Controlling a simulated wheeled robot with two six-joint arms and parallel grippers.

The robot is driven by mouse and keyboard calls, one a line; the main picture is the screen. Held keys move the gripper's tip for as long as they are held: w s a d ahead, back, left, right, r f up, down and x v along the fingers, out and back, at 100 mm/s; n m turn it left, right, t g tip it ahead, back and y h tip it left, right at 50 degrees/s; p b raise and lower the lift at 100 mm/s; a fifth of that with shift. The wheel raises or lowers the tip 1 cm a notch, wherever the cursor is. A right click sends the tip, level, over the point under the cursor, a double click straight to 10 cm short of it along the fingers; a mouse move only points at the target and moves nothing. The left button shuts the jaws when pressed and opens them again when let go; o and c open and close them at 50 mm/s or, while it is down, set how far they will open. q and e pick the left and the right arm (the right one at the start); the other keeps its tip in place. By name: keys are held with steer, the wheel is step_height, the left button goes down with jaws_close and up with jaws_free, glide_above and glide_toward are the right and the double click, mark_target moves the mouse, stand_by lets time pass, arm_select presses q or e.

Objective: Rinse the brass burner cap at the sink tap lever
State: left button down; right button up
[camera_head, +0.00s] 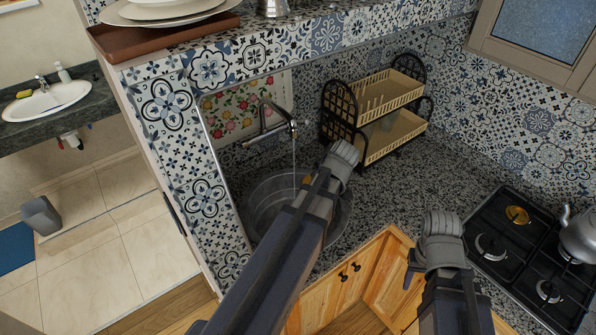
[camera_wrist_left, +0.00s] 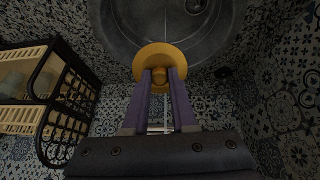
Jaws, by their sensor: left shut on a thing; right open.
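The brass burner cap (camera_wrist_left: 160,62) is a yellow disc with a raised middle, gripped between the two fingers of my left gripper (camera_wrist_left: 160,77) in the left wrist view. The round metal sink basin (camera_wrist_left: 205,30) lies beyond it. In the head view only a small yellow bit of the cap (camera_head: 306,179) shows beside my left arm, over the sink (camera_head: 262,200). The tap (camera_head: 275,128) has a thin stream falling from its spout, close to the cap; I cannot tell whether they touch. My right gripper (camera_head: 410,272) is open, mostly hidden by its arm, above the counter front.
A two-tier dish rack (camera_head: 390,95) stands behind the sink, to the right. The hob (camera_head: 520,255) at right holds a kettle (camera_head: 580,235) and another brass-coloured cap (camera_head: 517,215). A tiled wall (camera_head: 170,110) borders the sink on the left.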

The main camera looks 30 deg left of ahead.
stand_by(0.5)
arm_select(q)
steer(key=s+d+r+p, duration=0.2)
steer(key=d+r+p, duration=0.2)
steer(key=shift+s+d, duration=0.15)
steer(key=shift+s, duration=0.15)
steer(key=shift+f, duration=0.1)
stand_by(0.5)
step_height(320, 180, down, 16)
steer(key=b, duration=1.6)
